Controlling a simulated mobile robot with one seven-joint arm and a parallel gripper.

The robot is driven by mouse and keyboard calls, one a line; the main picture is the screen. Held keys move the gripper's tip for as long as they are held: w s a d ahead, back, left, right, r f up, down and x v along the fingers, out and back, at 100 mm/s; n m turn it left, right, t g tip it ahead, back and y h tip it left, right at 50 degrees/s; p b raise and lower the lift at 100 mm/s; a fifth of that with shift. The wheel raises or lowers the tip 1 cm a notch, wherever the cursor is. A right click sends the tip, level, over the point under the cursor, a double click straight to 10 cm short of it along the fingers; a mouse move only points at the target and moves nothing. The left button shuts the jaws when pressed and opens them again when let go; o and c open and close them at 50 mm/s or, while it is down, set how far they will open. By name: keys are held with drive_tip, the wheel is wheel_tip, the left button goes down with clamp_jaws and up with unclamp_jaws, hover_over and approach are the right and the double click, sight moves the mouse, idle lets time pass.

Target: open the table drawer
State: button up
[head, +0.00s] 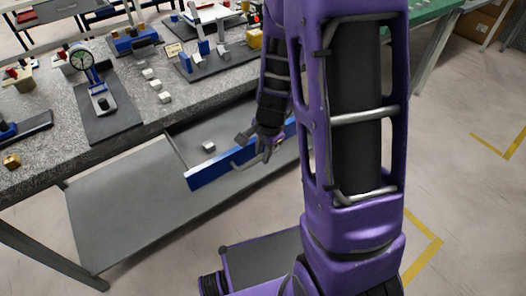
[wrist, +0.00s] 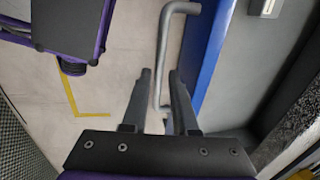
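The table drawer shows in the head view as a grey tray with a blue front (head: 208,176), pulled out from under the grey speckled table (head: 140,120). In the wrist view its blue front (wrist: 212,55) stands right of my gripper (wrist: 160,72). A grey bar handle (wrist: 160,50) on that front runs between my two fingertips, with small gaps seeming to show on both sides. The fingers are apart. In the head view my gripper (head: 266,150) is at the drawer's front, by the handle (head: 245,164), and partly hides it.
A small light block (head: 209,147) lies inside the drawer. A dial gauge stand (head: 98,85), white blocks (head: 152,84) and other fixtures stand on the table. A grey lower shelf (head: 130,210) lies beneath.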

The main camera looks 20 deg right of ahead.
drive_tip(key=shift+r, duration=0.1)
drive_tip(key=s+r+p, duration=0.1)
drive_tip(key=r+p, duration=0.2)
drive_tip(key=r, duration=0.5)
drive_tip(key=s+d+r+p, duration=0.1)
drive_tip(key=s+r+p, duration=0.1)
drive_tip(key=r, duration=0.7)
drive_tip(key=shift+p, duration=0.4)
